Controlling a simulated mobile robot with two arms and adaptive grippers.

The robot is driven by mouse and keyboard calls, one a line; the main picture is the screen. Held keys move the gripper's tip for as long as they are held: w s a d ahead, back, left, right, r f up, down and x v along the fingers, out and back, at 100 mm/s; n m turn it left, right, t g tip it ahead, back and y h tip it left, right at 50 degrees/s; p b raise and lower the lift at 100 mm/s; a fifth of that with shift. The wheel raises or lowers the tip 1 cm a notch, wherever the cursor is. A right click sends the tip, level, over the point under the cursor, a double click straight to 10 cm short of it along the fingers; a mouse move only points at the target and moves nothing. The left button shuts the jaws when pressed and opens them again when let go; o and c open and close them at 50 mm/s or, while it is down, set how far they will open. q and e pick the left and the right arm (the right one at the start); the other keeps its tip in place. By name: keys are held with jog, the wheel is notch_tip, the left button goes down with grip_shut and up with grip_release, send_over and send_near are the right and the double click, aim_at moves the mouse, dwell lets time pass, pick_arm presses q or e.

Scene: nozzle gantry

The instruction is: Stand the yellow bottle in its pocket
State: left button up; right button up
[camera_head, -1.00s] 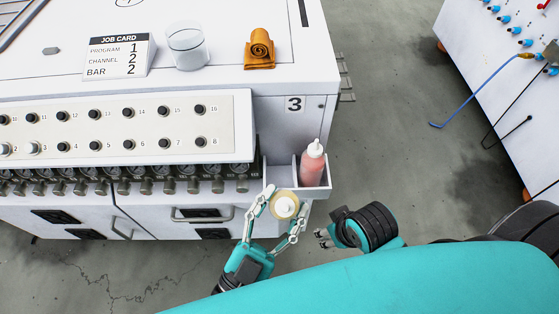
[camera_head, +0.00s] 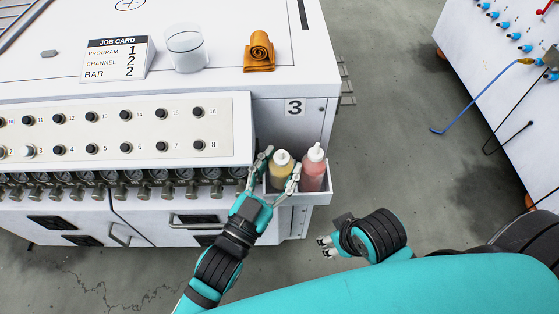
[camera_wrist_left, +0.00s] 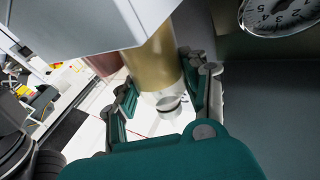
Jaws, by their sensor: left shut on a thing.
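The yellow bottle (camera_head: 281,172) has a white cap and stands roughly upright at the left part of the small white holder (camera_head: 302,199) on the cabinet's side. My left gripper (camera_head: 276,172) is shut on it, one finger on each side. In the left wrist view the yellow bottle (camera_wrist_left: 155,62) is between the fingers of my left gripper (camera_wrist_left: 160,95). Its base is hidden, so I cannot tell whether it rests on the holder's floor. A pink bottle (camera_head: 313,172) stands in the right pocket. My right gripper (camera_head: 326,246) is apart from the bottles; its finger gap is unclear.
Gauges and knobs (camera_head: 108,186) line the cabinet front just left of my left gripper. The floor (camera_head: 385,140) to the right is clear.

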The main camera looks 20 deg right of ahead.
pick_arm(q)
jog(key=shift+w+d+r+n+g+y+p, duration=0.15)
jog(key=shift+w+r+n+g+y+p, duration=0.2)
jog(key=shift+w+r+n+g+y, duration=0.25)
jog(key=shift+f, duration=0.35)
jog(key=shift+f+y+b, duration=0.3)
jog(key=shift+f+b, duration=0.1)
jog(key=shift+f, duration=0.35)
jog(key=shift+f, duration=0.15)
jog(key=o, duration=1)
jog(key=shift+o, duration=0.2)
